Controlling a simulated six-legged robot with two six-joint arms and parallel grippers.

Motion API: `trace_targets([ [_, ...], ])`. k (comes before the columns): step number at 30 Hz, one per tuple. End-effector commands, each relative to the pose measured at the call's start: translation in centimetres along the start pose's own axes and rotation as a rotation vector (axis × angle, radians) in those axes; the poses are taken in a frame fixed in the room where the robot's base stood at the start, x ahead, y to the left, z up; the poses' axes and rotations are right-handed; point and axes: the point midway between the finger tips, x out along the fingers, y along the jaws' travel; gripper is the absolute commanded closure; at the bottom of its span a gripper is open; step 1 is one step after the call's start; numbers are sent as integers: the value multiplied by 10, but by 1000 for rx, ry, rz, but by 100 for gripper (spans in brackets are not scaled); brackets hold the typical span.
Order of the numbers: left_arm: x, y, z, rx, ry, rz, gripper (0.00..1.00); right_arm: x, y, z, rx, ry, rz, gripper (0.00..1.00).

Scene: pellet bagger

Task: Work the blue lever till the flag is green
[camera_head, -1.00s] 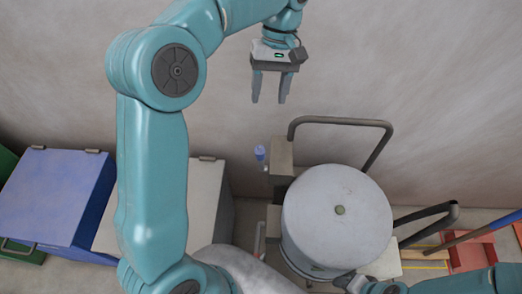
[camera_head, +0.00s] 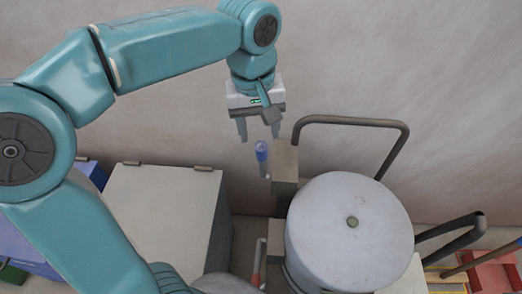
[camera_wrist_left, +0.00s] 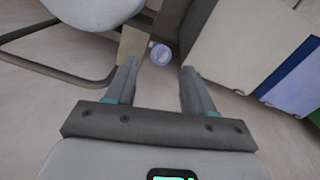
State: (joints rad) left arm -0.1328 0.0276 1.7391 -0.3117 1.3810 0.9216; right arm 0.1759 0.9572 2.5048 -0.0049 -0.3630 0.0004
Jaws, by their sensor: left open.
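The blue lever (camera_head: 261,153) is a short upright blue grip beside a beige post (camera_head: 285,163), left of the grey drum. In the left wrist view the lever (camera_wrist_left: 160,54) shows end-on as a round, pale-topped blue knob, beyond and between my fingertips. My left gripper (camera_head: 259,138) is open and empty, pointing down just above the lever, with its fingers apart on either side of it in the picture. I cannot tell whether they touch it. I can make out no flag. My right gripper is not in view.
A large grey drum (camera_head: 350,235) stands right of the lever. A dark bent tube rail (camera_head: 355,122) rises behind it. A beige box (camera_head: 160,205) stands to the left. A red-gripped handle (camera_head: 258,262) sits low beside the drum. The wall behind is bare.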

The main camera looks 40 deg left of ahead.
Motion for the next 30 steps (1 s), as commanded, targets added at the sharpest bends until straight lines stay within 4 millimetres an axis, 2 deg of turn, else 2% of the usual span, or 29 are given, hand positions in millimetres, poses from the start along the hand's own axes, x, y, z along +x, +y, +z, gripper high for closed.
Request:
trace_targets([
  [1, 14, -1, 0, 0, -4, -4, 47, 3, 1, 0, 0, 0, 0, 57],
  [3, 29, -1, 0, -1, -3, -3, 47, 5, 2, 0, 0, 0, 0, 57],
  [9, 58, 0, 0, 0, -2, -2, 47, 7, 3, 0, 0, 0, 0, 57],
  [14, 67, 0, 0, 0, -1, -1, 47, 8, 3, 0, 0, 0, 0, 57],
  [21, 68, 0, 0, 0, -1, 0, 47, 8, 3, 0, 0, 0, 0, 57],
  [22, 68, 0, 0, 0, -1, 0, 50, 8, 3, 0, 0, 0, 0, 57],
  [24, 68, 0, 0, 0, -1, 0, 73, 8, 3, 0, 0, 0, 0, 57],
  [27, 68, 0, 0, 0, 0, 0, 100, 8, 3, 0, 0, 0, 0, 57],
  [30, 68, 0, 0, 0, 0, 0, 100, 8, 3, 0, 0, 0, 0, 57],
])
